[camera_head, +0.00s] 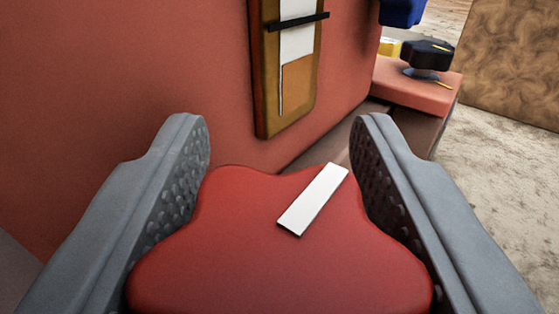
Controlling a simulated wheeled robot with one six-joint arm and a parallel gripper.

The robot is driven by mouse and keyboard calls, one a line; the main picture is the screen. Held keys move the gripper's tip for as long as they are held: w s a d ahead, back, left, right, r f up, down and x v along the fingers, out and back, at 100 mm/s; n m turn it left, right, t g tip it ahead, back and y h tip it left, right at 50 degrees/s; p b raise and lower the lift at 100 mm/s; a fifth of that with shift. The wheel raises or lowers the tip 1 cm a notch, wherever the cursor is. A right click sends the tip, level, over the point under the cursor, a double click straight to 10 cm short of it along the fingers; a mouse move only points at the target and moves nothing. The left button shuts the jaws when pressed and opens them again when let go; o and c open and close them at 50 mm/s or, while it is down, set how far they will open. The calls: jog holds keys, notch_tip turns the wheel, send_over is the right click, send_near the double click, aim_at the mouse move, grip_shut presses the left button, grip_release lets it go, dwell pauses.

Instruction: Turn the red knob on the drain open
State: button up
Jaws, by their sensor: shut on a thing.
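The red knob (235,235) fills the lower middle of the view, seen from close up. It has a lobed shape and a white bar-shaped mark (313,200) on top, slanting from lower left to upper right. My gripper (281,150) has one grey finger on each side of the knob, with dimpled inner pads against its sides. It is shut on the knob. The drain under the knob is hidden.
A red-orange wall (130,80) stands close behind and to the left. A brown-framed gauge (288,65) is mounted on it. A black knob (427,54) sits on a red ledge (415,90) at upper right. Bare grey floor (500,170) lies to the right.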

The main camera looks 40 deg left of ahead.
aim_at(178, 215)
jog(key=n+g+y, duration=0.1)
jog(key=g, duration=0.1)
jog(key=n+g+y, duration=0.2)
jog(key=shift+s+a+n+y, duration=0.15)
jog(key=shift+s+n+y, duration=0.05)
jog(key=shift+n+y, duration=0.1)
jog(key=n+g, duration=0.1)
jog(key=n+g+y, duration=0.1)
jog(key=g, duration=0.1)
jog(key=n+g+y, duration=0.1)
jog(key=g, duration=0.1)
jog(key=shift+s+a+n, duration=0.15)
jog(key=shift+s+n, duration=0.15)
jog(key=shift+n, duration=0.1)
jog(key=n+g, duration=0.1)
jog(key=g, duration=0.1)
jog(key=n+g, duration=0.1)
jog(key=g, duration=0.1)
jog(key=n+g+y, duration=0.1)
jog(key=g, duration=0.1)
jog(key=shift+s+a, duration=0.1)
jog(key=shift+s, duration=0.25)
jog(key=shift+s+n+g+h, duration=0.15)
jog(key=shift+n+g+h, duration=0.1)
jog(key=shift+n+g, duration=0.9)
jog(key=shift+s+n+g+h, duration=0.2)
jog(key=shift+n+g, duration=0.55)
jog(key=shift+g, duration=0.7)
jog(key=shift+g+h, duration=0.25)
jog(key=shift+g, duration=0.05)
